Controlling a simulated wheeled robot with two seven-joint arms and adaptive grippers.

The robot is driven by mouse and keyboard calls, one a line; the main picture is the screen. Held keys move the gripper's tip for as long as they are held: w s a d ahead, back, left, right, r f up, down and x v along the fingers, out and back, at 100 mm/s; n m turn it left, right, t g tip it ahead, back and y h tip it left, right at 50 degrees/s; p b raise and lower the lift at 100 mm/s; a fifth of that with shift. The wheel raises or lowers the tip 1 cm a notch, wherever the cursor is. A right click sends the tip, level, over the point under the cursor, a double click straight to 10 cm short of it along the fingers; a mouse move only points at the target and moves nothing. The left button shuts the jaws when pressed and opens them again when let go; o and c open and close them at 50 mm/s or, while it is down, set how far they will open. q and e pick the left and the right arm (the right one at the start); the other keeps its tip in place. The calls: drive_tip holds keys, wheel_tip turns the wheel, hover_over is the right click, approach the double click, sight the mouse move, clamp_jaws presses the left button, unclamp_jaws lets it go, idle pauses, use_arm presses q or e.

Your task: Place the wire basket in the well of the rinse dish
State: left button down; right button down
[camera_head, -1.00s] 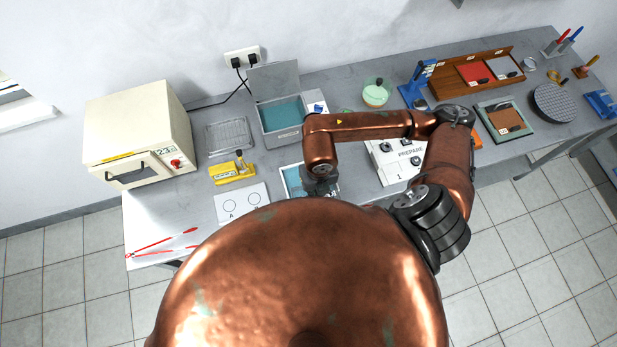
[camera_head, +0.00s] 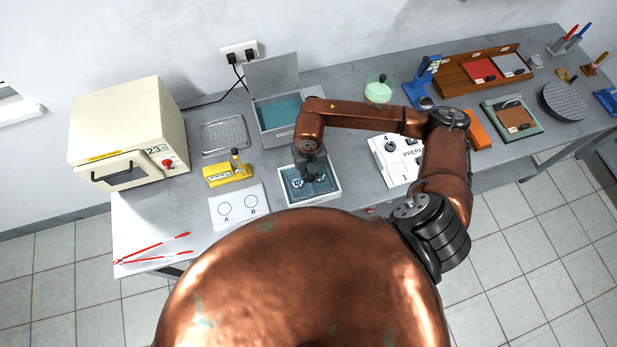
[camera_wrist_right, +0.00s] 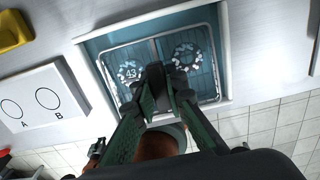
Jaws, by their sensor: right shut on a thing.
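The rinse dish (camera_head: 331,197) appears to be the white-rimmed tray with a blue-green inside at the front of the bench; it also shows in the right wrist view (camera_wrist_right: 210,15). The wire basket (camera_wrist_right: 110,59) is a rectangular wire frame with a middle divider and two ring-shaped clusters in it. It lies within the dish's rim as seen from above; I cannot tell whether it touches the floor. My right gripper (camera_head: 312,180) is over the dish's middle, its fingers (camera_wrist_right: 166,92) closed at the basket's centre. The fingers hide the grip itself. My left gripper is not in view.
A grey lidded bath (camera_head: 284,140) stands open just behind the dish. A card marked A and B (camera_head: 238,206) and a yellow tool (camera_head: 229,174) are to the left. A white numbered box (camera_head: 394,172) is to the right. A wire rack (camera_head: 223,117) is near the oven (camera_head: 135,130).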

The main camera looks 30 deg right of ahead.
drive_tip(key=shift+f, duration=0.8)
drive_tip(key=shift+s+r, duration=0.15)
drive_tip(key=shift+s, duration=0.05)
drive_tip(key=c, duration=2.2)
unclamp_jaws()
drive_tip(key=shift+w, duration=0.15)
drive_tip(key=shift+o, duration=1.2)
wheel_tip(320, 180, up, 12)
drive_tip(key=shift+r+b, duration=0.1)
drive_tip(key=shift+b, duration=0.8)
